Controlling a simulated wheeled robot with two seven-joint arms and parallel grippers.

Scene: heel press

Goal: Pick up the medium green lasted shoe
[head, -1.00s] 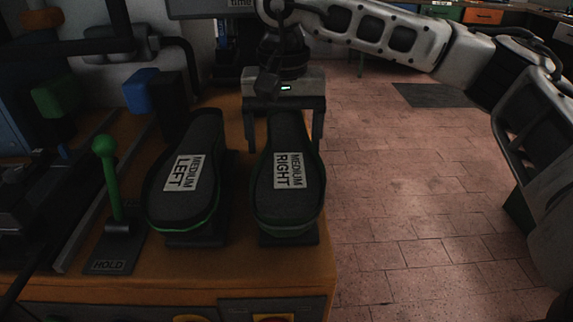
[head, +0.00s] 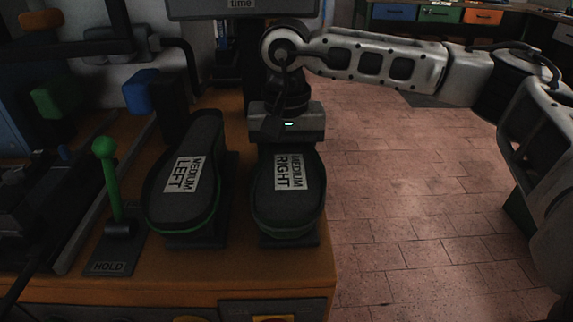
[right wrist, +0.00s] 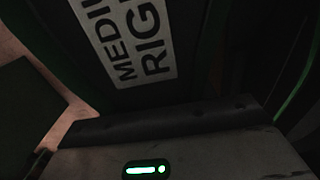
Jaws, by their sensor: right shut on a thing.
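Two dark lasted shoes with green trim stand on the orange bench, each with a white label on top. The shoe labelled MEDIUM RIGHT (head: 287,205) is under my right gripper (head: 287,142), which is shut on its far, narrow end. The fingertips are hidden. The shoe labelled MEDIUM LEFT (head: 186,200) stands just left of it. In the right wrist view, the label of the right shoe (right wrist: 190,65) shows close up, partly cut off, with green trim at the right. My left gripper is not in view.
A green-knobbed lever (head: 104,150) with a HOLD plate stands left of the shoes. A blue block (head: 139,92) and a dark post are behind the left shoe. The bench (head: 215,272) ends just right of the right shoe, with open tiled floor (head: 400,190) beyond.

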